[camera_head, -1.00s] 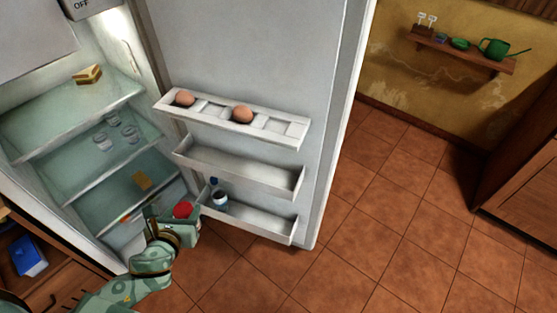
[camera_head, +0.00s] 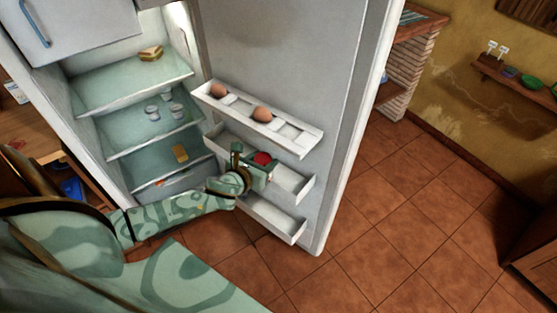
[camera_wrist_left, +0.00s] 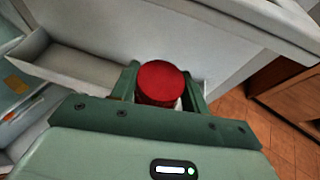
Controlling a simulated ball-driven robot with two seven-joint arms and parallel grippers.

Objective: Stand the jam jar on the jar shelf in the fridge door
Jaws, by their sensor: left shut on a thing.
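The jam jar shows mainly as a round red lid (camera_head: 263,158), which also shows in the wrist view (camera_wrist_left: 161,82). My left gripper (camera_head: 257,167) is shut on the jar, with a green finger on each side of it (camera_wrist_left: 162,88). In the head view, gripper and jar overlap the middle door shelf (camera_head: 292,186); I cannot tell whether the jar touches it. The visible part of this white trough is empty. The jar's body is mostly hidden by the gripper. The open fridge door (camera_head: 290,60) carries the shelves. My right gripper is out of view.
An egg rack (camera_head: 295,138) with two eggs is above the middle shelf. A lower door shelf (camera_head: 270,222) lies below, partly behind my arm. Fridge shelves at left hold a sandwich-like item (camera_head: 151,53), small jars (camera_head: 152,112) and a yellow block (camera_head: 180,153). Floor at right is clear.

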